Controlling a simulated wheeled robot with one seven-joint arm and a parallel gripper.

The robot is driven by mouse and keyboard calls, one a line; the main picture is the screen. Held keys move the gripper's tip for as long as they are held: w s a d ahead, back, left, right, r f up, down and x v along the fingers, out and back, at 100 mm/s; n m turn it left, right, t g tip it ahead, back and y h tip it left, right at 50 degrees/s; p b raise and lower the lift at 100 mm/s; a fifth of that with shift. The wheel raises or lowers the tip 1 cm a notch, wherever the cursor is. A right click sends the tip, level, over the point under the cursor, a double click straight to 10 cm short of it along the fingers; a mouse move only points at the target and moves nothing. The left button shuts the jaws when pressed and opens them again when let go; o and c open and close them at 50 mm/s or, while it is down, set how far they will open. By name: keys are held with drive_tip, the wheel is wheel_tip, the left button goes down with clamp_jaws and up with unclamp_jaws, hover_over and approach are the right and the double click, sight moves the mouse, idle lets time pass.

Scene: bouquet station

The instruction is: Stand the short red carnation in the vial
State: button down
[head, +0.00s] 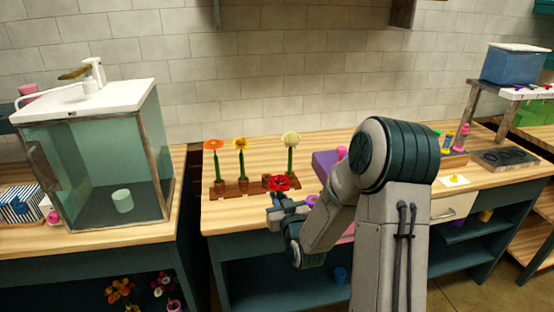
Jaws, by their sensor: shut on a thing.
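The red carnation (279,183) is at my gripper (276,197), in front of the right half of a wooden rack (232,188). My gripper is shut on it. Its bloom faces up and hides most of the stem. The rack holds an orange flower (213,144), a yellow flower (240,144) and a cream flower (290,139), all upright in small brown holders. A brown holder (266,178) without a visible flower stands just behind the carnation. I cannot tell which holder is the vial. The carnation's lower end and the fingertips are unclear.
A glass-walled sink (95,150) with a pale cup (122,201) inside stands at the left. A purple box (325,163) is right of the rack, partly behind my arm. Small coloured bottles (461,136) stand farther right. The counter's front left part (225,217) is clear.

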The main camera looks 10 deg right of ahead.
wheel_tip(320, 180, down, 15)
drive_tip(key=s+m+h, duration=0.1)
drive_tip(key=s, duration=0.1)
drive_tip(key=shift+s+r+h, duration=0.15)
drive_tip(key=shift+s+h, duration=0.25)
drive_tip(key=shift+d, duration=0.1)
drive_tip(key=shift+r, duration=0.15)
